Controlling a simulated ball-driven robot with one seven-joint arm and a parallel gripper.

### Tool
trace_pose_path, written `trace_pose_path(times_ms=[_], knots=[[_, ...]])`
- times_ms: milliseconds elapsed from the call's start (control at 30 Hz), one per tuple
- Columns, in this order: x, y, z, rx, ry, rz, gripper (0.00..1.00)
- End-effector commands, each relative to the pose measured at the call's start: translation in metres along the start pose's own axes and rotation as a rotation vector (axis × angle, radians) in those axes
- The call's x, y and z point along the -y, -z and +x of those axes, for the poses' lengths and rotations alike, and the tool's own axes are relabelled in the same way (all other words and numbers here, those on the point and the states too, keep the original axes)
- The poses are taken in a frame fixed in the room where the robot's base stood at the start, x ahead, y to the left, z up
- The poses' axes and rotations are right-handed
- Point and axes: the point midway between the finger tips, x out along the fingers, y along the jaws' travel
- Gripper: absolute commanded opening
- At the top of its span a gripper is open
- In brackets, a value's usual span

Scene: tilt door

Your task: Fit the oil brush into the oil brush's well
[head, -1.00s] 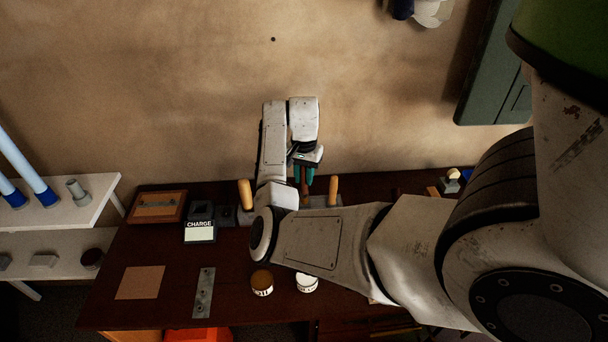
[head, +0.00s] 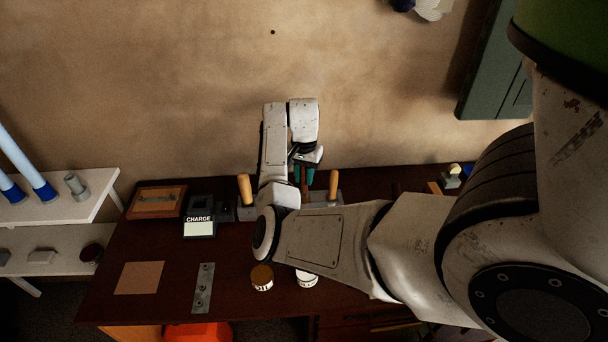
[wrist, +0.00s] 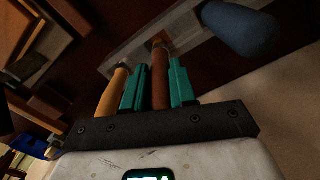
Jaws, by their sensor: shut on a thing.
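My gripper (head: 304,172) is over the back of the dark bench. Its teal fingers (wrist: 157,84) are shut on a reddish-brown handle (wrist: 160,76), which I take to be the oil brush. In the head view the brush (head: 304,188) is a thin dark strip between the fingers. In the wrist view its far end meets a tan collar (wrist: 159,41) at the grey rack (wrist: 132,55). I cannot tell how deep it sits, and its bristles are hidden. The rack (head: 323,200) shows behind my arm in the head view.
Orange-handled tools stand left (head: 245,188) and right (head: 333,184) of my gripper. A blue handle (wrist: 238,28) is close by in the wrist view. A charger (head: 199,222), two jars (head: 262,278) and a metal plate (head: 203,288) are on the bench. The wall (head: 200,90) rises behind.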

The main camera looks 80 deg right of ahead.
Motion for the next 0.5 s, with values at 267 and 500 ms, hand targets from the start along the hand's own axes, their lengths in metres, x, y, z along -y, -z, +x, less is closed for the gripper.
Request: trace_pose_path(times_ms=[267,500], knots=[[0.0,0.0,0.007,0.0,0.0,0.0,0.0],[0.0,0.0,0.012,0.0,0.0,0.0,0.0]])
